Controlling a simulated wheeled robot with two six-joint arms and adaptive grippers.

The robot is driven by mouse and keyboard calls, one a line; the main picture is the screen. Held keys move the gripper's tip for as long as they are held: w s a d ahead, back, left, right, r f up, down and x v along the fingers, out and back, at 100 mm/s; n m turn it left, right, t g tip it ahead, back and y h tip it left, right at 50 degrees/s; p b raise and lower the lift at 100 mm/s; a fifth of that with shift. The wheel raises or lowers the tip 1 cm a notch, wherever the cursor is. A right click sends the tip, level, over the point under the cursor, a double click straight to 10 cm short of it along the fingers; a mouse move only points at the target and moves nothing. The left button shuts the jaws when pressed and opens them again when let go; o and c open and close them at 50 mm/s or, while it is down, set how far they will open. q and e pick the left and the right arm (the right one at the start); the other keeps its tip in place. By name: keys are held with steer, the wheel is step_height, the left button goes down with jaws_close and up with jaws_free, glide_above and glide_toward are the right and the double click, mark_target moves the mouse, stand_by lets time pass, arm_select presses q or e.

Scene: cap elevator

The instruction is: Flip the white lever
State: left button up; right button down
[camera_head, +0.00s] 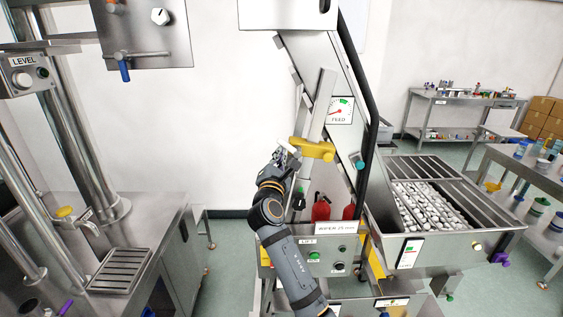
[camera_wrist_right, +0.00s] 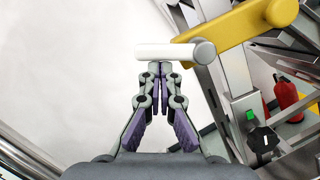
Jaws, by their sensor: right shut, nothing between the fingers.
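The white lever (camera_wrist_right: 175,51) is a short white cylinder joined to a yellow arm (camera_wrist_right: 250,22) in the right wrist view. In the head view, the yellow arm (camera_head: 315,149) sits on the sloped metal elevator frame, and the white part is small and hard to separate from my gripper. My right gripper (camera_wrist_right: 164,70) is shut and empty, with its fingertips right at the white cylinder's underside in the picture. I cannot tell whether they touch it. In the head view the right gripper (camera_head: 282,158) is left of the yellow arm. My left gripper is not in view.
A control box (camera_head: 327,255) with buttons stands below the elevator. A bin of caps (camera_head: 430,207) is at the right. A red extinguisher (camera_wrist_right: 287,96) stands behind the frame. A metal bench (camera_head: 150,225) is at the left. The white wall left of the gripper is clear.

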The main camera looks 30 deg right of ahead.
mark_target(285, 143)
steer(key=r+m, duration=0.1)
steer(key=m, duration=0.1)
steer(key=m+g, duration=0.1)
steer(key=m, duration=0.1)
steer(key=r+m+p, duration=0.1)
steer(key=m, duration=0.1)
steer(key=shift+s+d+r+g, duration=0.1)
steer(key=shift+d+r+g, duration=0.25)
steer(key=shift+d+g, duration=0.05)
steer(key=m, duration=0.1)
steer(key=r+m, duration=0.1)
steer(key=m, duration=0.1)
steer(key=shift+s+d+p, duration=0.2)
steer(key=shift+d+p, duration=0.15)
steer(key=shift+p, duration=0.05)
steer(key=m, duration=0.1)
steer(key=s+d+m+p, duration=0.1)
steer(key=m, duration=0.1)
steer(key=shift+d+r+g+y, duration=0.25)
steer(key=shift+r+g+y, duration=0.05)
steer(key=shift+r+g, duration=0.1)
